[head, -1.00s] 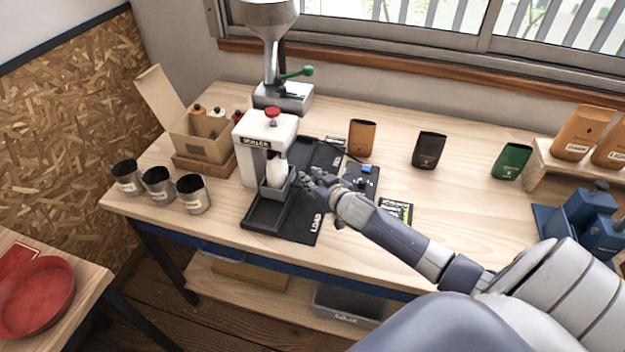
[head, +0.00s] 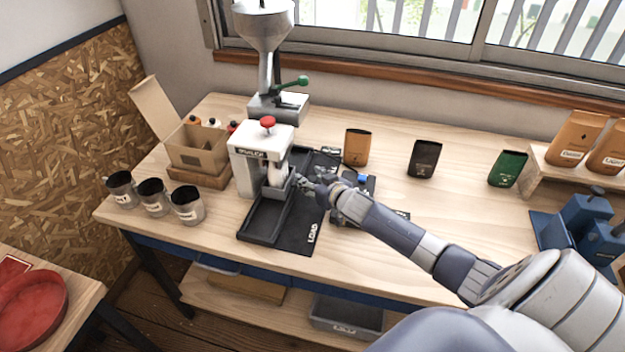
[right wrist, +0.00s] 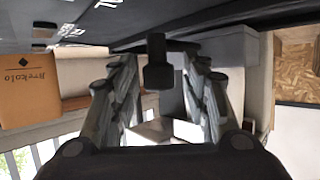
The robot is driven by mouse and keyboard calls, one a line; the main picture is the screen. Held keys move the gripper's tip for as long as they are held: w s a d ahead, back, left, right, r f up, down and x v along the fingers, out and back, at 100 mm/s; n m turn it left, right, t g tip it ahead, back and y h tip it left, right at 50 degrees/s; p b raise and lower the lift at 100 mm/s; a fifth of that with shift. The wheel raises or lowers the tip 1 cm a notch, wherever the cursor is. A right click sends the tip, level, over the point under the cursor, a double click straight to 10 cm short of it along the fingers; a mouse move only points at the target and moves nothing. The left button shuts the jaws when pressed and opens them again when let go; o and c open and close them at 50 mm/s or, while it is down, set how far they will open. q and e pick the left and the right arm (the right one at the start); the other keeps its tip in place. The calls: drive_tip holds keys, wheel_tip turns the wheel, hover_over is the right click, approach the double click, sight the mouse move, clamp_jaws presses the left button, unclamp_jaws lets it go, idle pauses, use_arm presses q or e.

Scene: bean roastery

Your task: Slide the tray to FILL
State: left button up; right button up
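The tray (head: 279,189) looks like a small dark grey open box with a pale bag in it. It sits under the head of the white sealer (head: 263,148) with the red knob. Below is a black slide base (head: 300,233) with LOAD printed at its near right end; I cannot read a FILL mark. My right gripper (head: 303,184) is just right of the tray, low over the base. In the right wrist view its two fingers are spread, with a dark knob-like part (right wrist: 157,68) between them; contact is not clear. My left gripper is not in view.
A hopper machine (head: 265,40) with a green-tipped lever stands behind the sealer. An open cardboard box (head: 196,155) and several metal cups (head: 153,198) are to the left. Upright pouches (head: 424,158) stand behind my right arm. The table right of them is partly clear.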

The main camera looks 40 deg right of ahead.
drive_tip(key=v, duration=1.2)
idle(0.4)
